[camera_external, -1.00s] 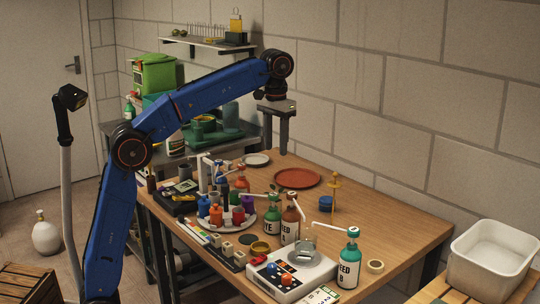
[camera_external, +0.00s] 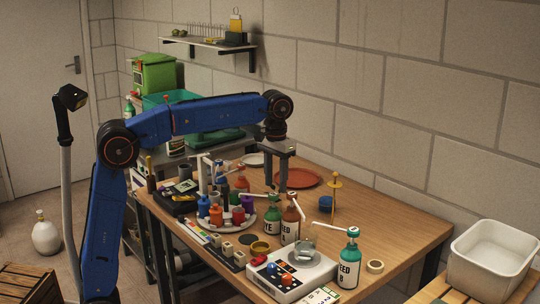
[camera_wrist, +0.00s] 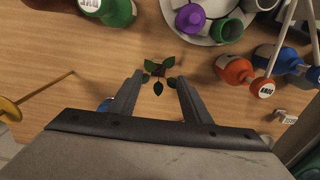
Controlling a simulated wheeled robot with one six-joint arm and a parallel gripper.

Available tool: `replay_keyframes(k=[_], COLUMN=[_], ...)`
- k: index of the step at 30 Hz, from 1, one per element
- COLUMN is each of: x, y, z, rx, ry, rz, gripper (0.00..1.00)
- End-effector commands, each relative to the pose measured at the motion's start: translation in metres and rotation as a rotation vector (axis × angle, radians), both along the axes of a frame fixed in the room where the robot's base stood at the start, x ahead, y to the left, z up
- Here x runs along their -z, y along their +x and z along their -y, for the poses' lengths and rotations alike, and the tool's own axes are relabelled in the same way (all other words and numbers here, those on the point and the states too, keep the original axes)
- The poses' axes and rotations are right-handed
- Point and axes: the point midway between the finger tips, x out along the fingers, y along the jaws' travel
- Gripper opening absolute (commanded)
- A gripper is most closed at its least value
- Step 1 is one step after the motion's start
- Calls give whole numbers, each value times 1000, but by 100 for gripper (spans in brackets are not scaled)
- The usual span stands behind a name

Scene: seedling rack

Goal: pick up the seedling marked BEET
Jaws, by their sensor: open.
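A small seedling (camera_wrist: 158,87) with several dark green leaves shows from above in the wrist view, on the wooden table. It lies between and slightly beyond the tips of my open gripper (camera_wrist: 156,78). I see no readable mark on it, so I cannot tell whether it says BEET. In the external view my gripper (camera_external: 277,182) points straight down, low above the table and in front of the terracotta plate (camera_external: 311,177). The seedling is not clearly visible there.
In the wrist view a green bottle (camera_wrist: 118,12) is at upper left, and a round white tray (camera_wrist: 181,36) with coloured cups is at upper right. An orange bottle (camera_wrist: 234,68) lies right of the gripper. A yellow stand (camera_wrist: 12,108) is at left. Bare wood surrounds the seedling.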

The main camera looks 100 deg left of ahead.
Motion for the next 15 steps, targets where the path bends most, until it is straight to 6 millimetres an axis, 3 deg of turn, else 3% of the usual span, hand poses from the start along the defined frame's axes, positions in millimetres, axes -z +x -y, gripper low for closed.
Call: replay_keyframes(k=[3, 11, 15], x=[16, 32, 50], y=[0, 0, 1], z=[0, 0, 1], rx=[0, 0, 0], ry=[-1, -1, -1], rz=[-1, -1, -2], gripper=[44, 44, 44])
